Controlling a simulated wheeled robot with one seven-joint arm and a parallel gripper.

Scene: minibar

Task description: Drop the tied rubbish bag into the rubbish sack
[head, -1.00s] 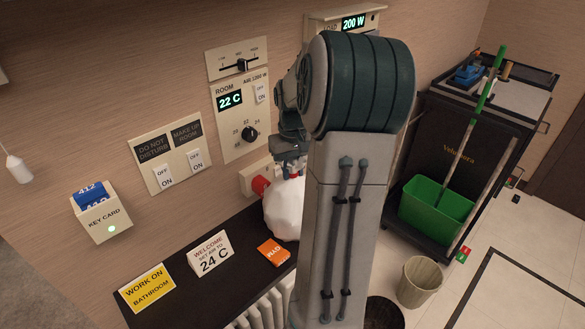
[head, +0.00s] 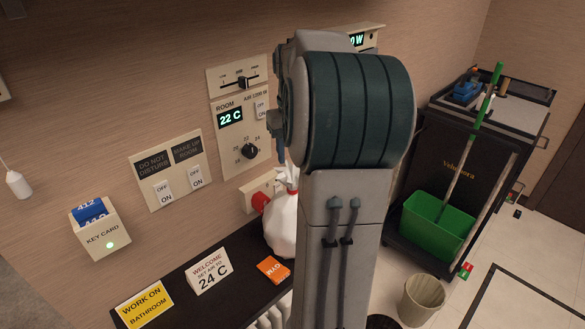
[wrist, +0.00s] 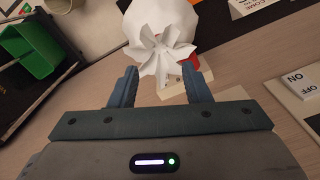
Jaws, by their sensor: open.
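The tied rubbish bag (head: 281,228) is white with a gathered, pleated top and a touch of red at its neck. In the head view it stands upright on the dark shelf by the wall, partly behind my arm. In the wrist view the bag (wrist: 165,25) is at the top, its fanned-out top toward me. My gripper (wrist: 160,72) is open, its two fingers apart on either side of the fanned top; I cannot tell if they touch it. A dark round opening (head: 382,322), possibly the rubbish sack, shows at the bottom edge, mostly cut off.
A beige bin (head: 422,299) stands on the floor. Behind it is a dark cart (head: 462,155) with a green bucket (head: 437,224) and mop. Wall switches and a thermostat (head: 240,120) are close by.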

